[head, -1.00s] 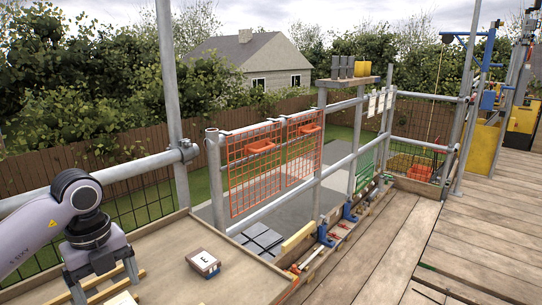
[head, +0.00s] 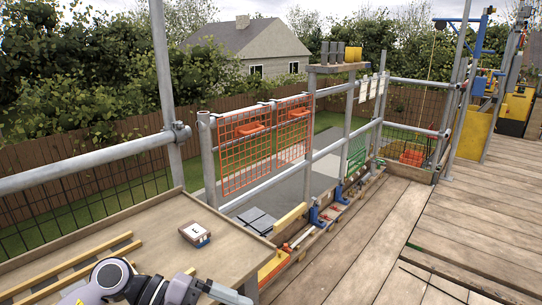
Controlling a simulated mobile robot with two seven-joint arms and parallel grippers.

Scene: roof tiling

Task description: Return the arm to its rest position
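My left arm comes in at the bottom left of the head view. Its gripper (head: 232,294) lies low at the bottom edge, pointing right across the front of the wooden table (head: 130,222). The bottom edge cuts part of it off, and I cannot tell how far its fingers are apart. No object shows in the visible part of it. My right gripper is not in view.
A small box with a white lettered top (head: 194,233) stands on the table, behind the gripper. Wooden battens (head: 85,268) lie at the table's left. Scaffold rails with orange mesh panels (head: 240,155) stand behind. The plank deck at right (head: 400,240) is largely clear.

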